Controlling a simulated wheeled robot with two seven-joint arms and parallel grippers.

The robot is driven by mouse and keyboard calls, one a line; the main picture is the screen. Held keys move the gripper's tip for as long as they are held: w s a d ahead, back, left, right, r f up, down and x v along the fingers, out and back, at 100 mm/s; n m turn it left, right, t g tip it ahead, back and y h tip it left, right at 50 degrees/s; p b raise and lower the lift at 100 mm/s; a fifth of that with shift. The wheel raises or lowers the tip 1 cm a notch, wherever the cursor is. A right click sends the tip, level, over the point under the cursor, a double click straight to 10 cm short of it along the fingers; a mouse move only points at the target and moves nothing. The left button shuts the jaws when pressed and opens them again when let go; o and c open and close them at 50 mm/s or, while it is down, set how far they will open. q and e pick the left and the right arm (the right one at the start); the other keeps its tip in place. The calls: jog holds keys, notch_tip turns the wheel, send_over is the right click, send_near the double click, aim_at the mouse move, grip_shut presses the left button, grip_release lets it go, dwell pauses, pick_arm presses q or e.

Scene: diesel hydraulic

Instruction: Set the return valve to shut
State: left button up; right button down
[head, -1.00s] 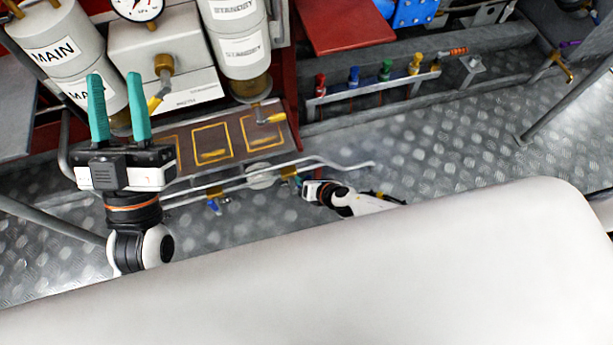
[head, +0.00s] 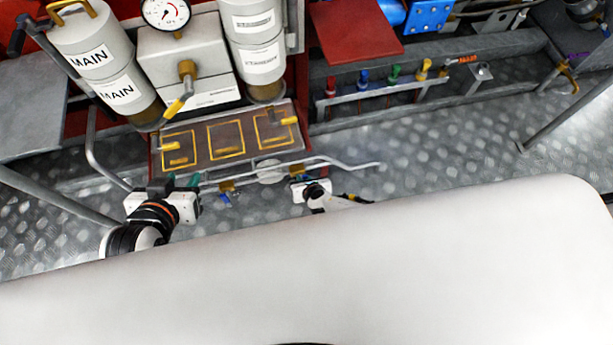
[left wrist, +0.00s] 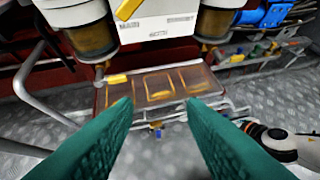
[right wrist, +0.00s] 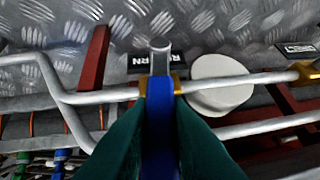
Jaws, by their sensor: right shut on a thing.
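The return valve is a brass body (right wrist: 181,83) on a grey pipe, with a blue lever (right wrist: 160,130). A partly hidden label (right wrist: 188,58) ending in "RN" is behind it in the right wrist view. My right gripper (head: 297,174) is shut on the blue lever, a green finger on each side. The lever appears crosswise to the pipe in the right wrist view. In the head view my gripper mostly hides this valve. My left gripper (head: 183,181) is open and empty, low in front of the panel's left end; its fingers (left wrist: 160,105) are wide apart in its wrist view.
A second valve with a blue lever (head: 225,198) sits left on the same piping, past a pale disc (head: 271,172). A panel with yellow outlines (head: 197,138) and MAIN canisters (head: 95,57) stand behind. Coloured levers (head: 394,74) are at back right. A large pale surface (head: 330,260) fills the foreground.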

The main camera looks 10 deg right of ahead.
pick_arm(q)
jog(key=shift+s+a+f+g+y+p, duration=0.1)
jog(key=shift+s+a+f+g, duration=0.1)
jog(key=shift+s+f+g, duration=0.3)
jog(key=shift+s+a+f+g+y+p, duration=0.1)
jog(key=shift+s+a+f+g+p, duration=0.15)
jog(key=shift+s, duration=0.4)
jog(key=shift+s+a+f+g+y, duration=0.15)
jog(key=shift+s+f+g, duration=0.15)
jog(key=shift+s+g, duration=0.25)
pick_arm(e)
jog(key=shift+a+n+h, duration=0.3)
jog(key=shift+a+h, duration=0.15)
jog(key=shift+h, duration=0.15)
jog(key=c, duration=1.4)
grip_release()
jog(key=shift+o, duration=0.2)
